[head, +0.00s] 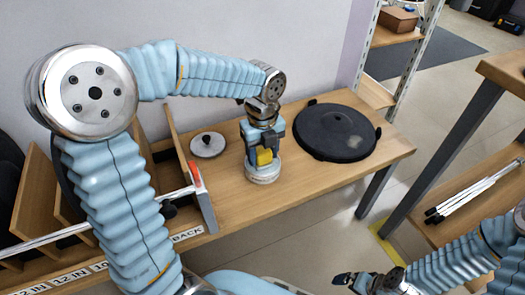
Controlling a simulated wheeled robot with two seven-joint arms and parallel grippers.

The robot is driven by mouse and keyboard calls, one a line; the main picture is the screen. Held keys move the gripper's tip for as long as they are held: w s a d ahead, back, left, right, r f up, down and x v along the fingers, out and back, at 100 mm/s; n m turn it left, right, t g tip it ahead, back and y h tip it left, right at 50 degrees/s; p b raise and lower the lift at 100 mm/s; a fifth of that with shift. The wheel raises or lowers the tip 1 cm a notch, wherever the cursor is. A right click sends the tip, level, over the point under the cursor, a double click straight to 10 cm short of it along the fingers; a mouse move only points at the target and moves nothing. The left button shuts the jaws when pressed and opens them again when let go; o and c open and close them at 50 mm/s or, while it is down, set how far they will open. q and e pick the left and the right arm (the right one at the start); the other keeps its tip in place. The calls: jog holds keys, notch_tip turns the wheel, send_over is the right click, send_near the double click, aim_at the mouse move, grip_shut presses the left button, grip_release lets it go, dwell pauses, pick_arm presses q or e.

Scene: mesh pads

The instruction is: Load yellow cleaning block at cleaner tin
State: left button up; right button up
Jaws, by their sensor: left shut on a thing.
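The yellow cleaning block (264,157) is between the fingers of my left gripper (262,158), which is shut on it and points down. The cleaner tin (263,175) is a pale round tin on the wooden table, directly below the block. The block shows at the tin's mouth; I cannot tell whether it touches the tin inside. A round silver lid (209,146) with a dark knob lies on the table to the left of the tin. My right gripper (350,279) is at the bottom, away from the table; its jaw opening is unclear.
A large black round pad (336,131) lies to the right of the tin. A wooden divider rack (40,200) with size labels stands at the left. Another wooden table (470,190) with silver rods is at the right. A shelf (398,35) stands behind.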

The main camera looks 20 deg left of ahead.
aim_at(263, 150)
pick_arm(q)
notch_tip(263, 150, up, 5)
jog(key=p, duration=0.4)
jog(key=shift+f+p, duration=0.1)
jog(key=shift+p, duration=0.25)
notch_tip(263, 150, up, 2)
jog(key=shift+r+p, duration=0.15)
jog(key=shift+p, duration=0.9)
